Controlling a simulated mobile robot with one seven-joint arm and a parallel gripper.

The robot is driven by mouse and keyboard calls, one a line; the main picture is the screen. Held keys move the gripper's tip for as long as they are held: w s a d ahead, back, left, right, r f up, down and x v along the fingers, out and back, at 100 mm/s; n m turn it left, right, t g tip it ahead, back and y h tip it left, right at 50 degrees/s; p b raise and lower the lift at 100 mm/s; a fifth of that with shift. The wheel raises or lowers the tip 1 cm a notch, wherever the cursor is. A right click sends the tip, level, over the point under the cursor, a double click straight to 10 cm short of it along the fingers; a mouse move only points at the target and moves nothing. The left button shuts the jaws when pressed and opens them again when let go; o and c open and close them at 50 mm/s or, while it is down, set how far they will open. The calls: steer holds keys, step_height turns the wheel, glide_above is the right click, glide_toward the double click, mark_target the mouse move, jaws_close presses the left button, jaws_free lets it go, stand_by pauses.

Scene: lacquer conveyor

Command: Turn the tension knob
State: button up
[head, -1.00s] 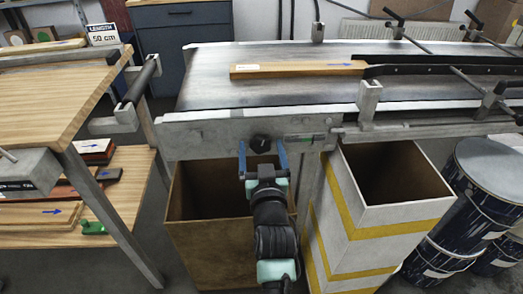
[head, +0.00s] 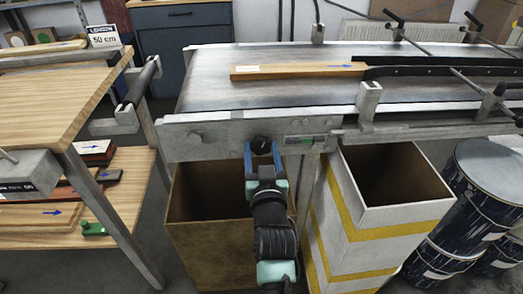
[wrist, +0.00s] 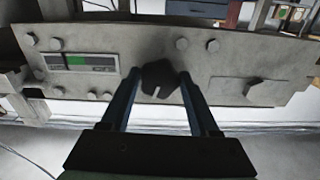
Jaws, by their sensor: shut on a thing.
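The tension knob (head: 261,143) is a small black knob on the grey end plate of the conveyor frame. In the wrist view the knob (wrist: 159,79) shows a pale notch at its lower edge. My gripper (head: 262,147) has its two blue fingers on either side of the knob. In the wrist view my gripper (wrist: 158,80) is shut on it, with the fingertips against its left and right sides. A small gauge (wrist: 84,62) with a green field is on the same plate; it also shows in the head view (head: 304,139).
A wooden bar (head: 298,71) with a blue arrow lies on the belt (head: 240,95). Below the conveyor stand an open brown bin (head: 222,235) and a white bin with yellow bands (head: 333,230). Blue-streaked drums (head: 487,172) stand right, a wooden table (head: 40,100) left.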

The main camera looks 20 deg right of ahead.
steer(key=m+p, duration=0.1)
steer(key=m, duration=0.3)
steer(key=shift+r+p, duration=0.1)
steer(key=shift+p, duration=0.2)
steer(key=shift+m+p, duration=0.45)
steer(key=shift+m, duration=1.25)
steer(key=o, duration=1.4)
steer(key=shift+c, duration=0.2)
steer(key=shift+s+a, duration=0.1)
steer(key=p+v, duration=0.3)
steer(key=v, duration=0.9)
steer(key=shift+s+p, duration=0.4)
